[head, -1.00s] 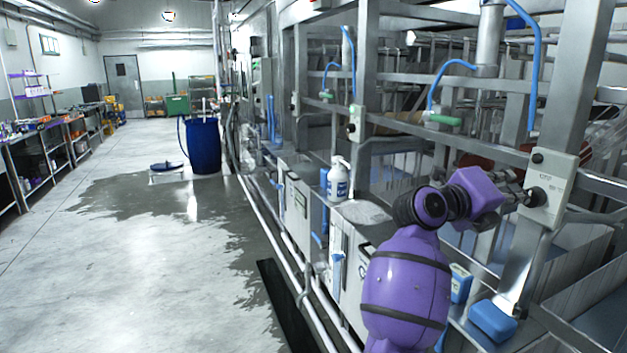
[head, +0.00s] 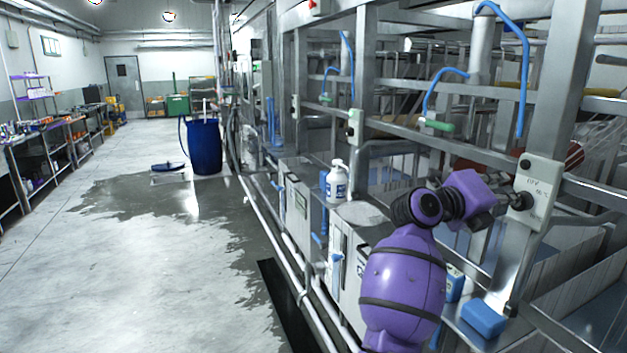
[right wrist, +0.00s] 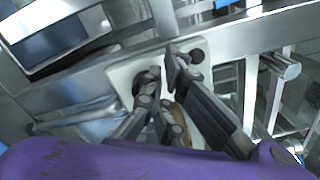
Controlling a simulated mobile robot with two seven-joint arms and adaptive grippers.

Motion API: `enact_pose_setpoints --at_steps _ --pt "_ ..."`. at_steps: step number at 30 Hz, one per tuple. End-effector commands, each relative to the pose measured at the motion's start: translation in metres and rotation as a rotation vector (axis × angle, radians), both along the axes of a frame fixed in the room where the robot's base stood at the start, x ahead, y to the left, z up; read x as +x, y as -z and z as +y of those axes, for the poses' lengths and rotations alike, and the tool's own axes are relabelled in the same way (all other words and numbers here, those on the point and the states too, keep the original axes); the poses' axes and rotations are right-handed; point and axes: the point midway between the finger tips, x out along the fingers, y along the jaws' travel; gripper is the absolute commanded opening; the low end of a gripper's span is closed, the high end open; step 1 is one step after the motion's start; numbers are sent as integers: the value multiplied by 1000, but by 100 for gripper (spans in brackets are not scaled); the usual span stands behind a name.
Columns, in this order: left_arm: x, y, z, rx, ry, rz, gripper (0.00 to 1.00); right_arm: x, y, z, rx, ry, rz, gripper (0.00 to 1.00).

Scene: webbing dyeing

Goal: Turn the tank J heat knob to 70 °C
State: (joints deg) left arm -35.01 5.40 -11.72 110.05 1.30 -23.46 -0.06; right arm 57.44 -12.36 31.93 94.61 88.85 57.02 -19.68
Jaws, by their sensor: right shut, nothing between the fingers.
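A pale control box (head: 541,186) is fixed to a steel post at the right in the head view. It has a dark round knob (head: 522,201) on its lower part and a small black button (head: 525,163) above. My right gripper (head: 510,201) is at the knob, its fingertips against or just in front of it; I cannot tell if they touch. In the right wrist view the gripper (right wrist: 162,72) is shut over the pale box plate (right wrist: 122,76), with nothing seen between the fingers. The knob's setting and the box's marks are too small to read. My left gripper is out of view.
Steel rails and posts surround the box. A blue block (head: 484,319) lies on the ledge below my right arm. A white bottle (head: 337,182) stands on the machine to the left. A blue barrel (head: 204,147) stands farther off. The floor at left is open, partly wet.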

Motion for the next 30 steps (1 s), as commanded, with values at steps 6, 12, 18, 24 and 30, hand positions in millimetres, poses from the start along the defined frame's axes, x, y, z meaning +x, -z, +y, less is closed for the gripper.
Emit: enact_pose_setpoints --at_steps 6,12,18,24,30 --pt "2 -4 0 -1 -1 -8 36 -2 -2 -1 0 4 0 0" --pt "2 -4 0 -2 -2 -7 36 -2 -1 -1 0 3 2 0" --pt "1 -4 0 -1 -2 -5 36 -2 -1 -2 0 3 2 0" --pt "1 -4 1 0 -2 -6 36 -1 -3 -1 0 3 1 0" --pt "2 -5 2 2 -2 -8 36 2 -8 2 -1 1 0 0"
